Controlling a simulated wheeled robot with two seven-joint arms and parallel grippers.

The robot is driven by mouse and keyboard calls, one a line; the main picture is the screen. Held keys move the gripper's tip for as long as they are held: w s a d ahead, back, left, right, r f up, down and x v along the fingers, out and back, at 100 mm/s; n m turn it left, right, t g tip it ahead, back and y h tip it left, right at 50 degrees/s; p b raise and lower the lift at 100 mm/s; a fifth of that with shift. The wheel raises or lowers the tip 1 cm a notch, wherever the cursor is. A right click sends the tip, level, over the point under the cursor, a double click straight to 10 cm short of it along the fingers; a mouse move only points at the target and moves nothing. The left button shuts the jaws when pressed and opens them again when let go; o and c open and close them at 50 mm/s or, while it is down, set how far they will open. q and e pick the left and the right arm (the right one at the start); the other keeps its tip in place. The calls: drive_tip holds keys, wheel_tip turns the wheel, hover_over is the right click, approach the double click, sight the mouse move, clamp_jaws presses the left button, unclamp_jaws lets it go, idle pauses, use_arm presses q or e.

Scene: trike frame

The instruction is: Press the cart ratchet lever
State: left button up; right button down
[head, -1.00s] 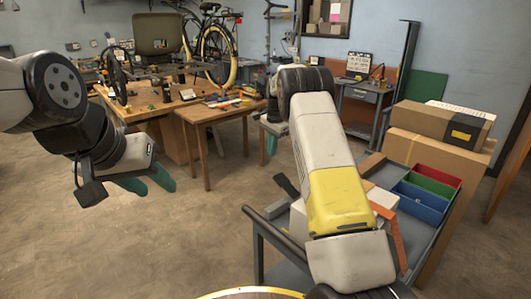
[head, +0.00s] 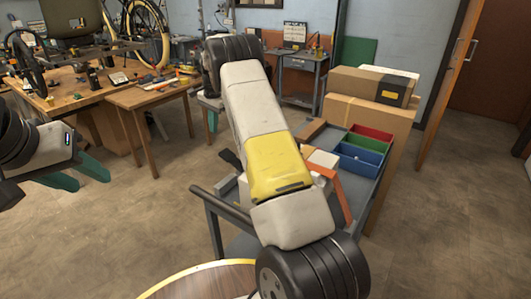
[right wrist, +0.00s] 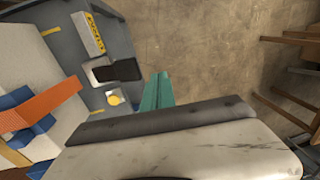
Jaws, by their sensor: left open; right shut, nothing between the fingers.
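The grey cart (head: 232,212) stands right of centre in the head view, largely behind my right arm. A dark lever-like handle (head: 230,158) sticks up at its left end. In the right wrist view a black lever (right wrist: 122,70) lies on the cart's grey top, by a yellow round knob (right wrist: 115,100) and a yellow labelled block (right wrist: 88,34). My right gripper (right wrist: 158,92), with teal fingers, is shut and empty, just right of the lever, beyond the cart's edge and apart from it in the picture. My left gripper (head: 84,176) is open and empty, far left over the floor.
The cart holds red (head: 370,133), green (head: 364,146) and blue (head: 358,160) bins and an orange part (head: 342,198). Cardboard boxes (head: 368,113) stand behind. A wooden table (head: 150,95) is at the left. A round wooden top (head: 205,282) is in front. Floor between is clear.

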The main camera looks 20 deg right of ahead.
wheel_tip(320, 180, up, 6)
drive_tip(key=f+t+y, duration=0.1)
drive_tip(key=t+y, duration=0.1)
hover_over(226, 153)
drive_tip(key=s+d, duration=0.4)
drive_tip(key=s, duration=0.1)
drive_tip(key=shift+s+a+r, duration=0.1)
drive_tip(key=shift+a+r, duration=0.05)
drive_tip(key=shift+r, duration=0.1)
drive_tip(key=x, duration=1.4)
drive_tip(key=shift+w+d, duration=0.2)
drive_tip(key=shift+w, duration=0.1)
drive_tip(key=shift+a+f+h, duration=0.1)
drive_tip(key=shift+h, duration=0.2)
